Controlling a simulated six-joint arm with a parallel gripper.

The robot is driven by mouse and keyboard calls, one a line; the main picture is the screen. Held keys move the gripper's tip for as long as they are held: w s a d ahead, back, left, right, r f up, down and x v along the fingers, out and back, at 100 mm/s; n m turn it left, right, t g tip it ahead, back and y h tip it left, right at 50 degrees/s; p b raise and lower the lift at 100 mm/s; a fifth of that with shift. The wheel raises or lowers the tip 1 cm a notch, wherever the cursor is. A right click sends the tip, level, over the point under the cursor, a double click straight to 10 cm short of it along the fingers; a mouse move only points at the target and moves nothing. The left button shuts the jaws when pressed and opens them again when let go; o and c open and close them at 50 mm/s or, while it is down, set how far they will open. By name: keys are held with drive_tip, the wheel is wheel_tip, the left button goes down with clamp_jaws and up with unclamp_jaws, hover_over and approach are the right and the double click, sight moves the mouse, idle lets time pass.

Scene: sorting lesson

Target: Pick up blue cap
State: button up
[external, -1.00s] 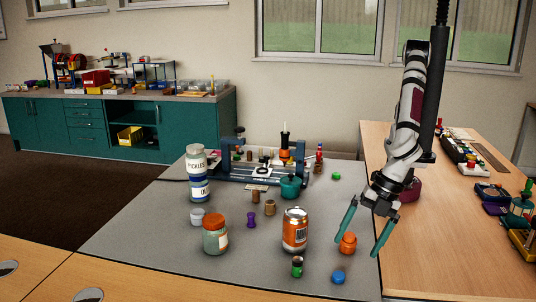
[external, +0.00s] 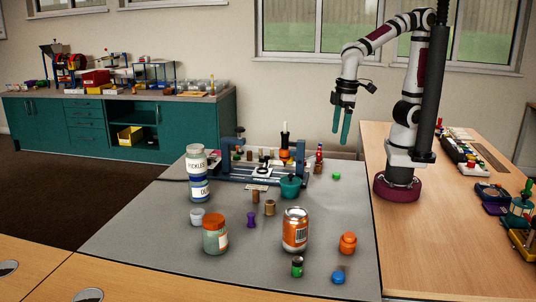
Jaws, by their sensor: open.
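A small blue cap (external: 338,278) lies on the grey table (external: 140,235) near its front right edge. It stands apart from the things around it. My gripper (external: 342,135) is high above the far right part of the table, pointing down. Its two teal fingers are apart, with nothing between them. The cap is well below and in front of it in the picture.
Near the cap are an orange knobbed piece (external: 348,243), a small green-and-black piece (external: 297,266) and an orange can (external: 295,229). Jars (external: 215,235) stand to the left. A blue-grey fixture (external: 262,170) is at the back. A green cap (external: 336,176) lies at the back right.

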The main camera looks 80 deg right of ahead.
drive_tip(key=s+d+m+g+y, duration=0.1)
drive_tip(key=s+d+m+y, duration=0.1)
drive_tip(key=s+d+m, duration=0.6)
drive_tip(key=shift+s+d+f+m, duration=0.35)
drive_tip(key=shift+s+m, duration=0.15)
drive_tip(key=shift+s, duration=0.4)
drive_tip(key=c, duration=0.4)
drive_tip(key=shift+c, duration=0.2)
drive_tip(key=shift+w, duration=0.1)
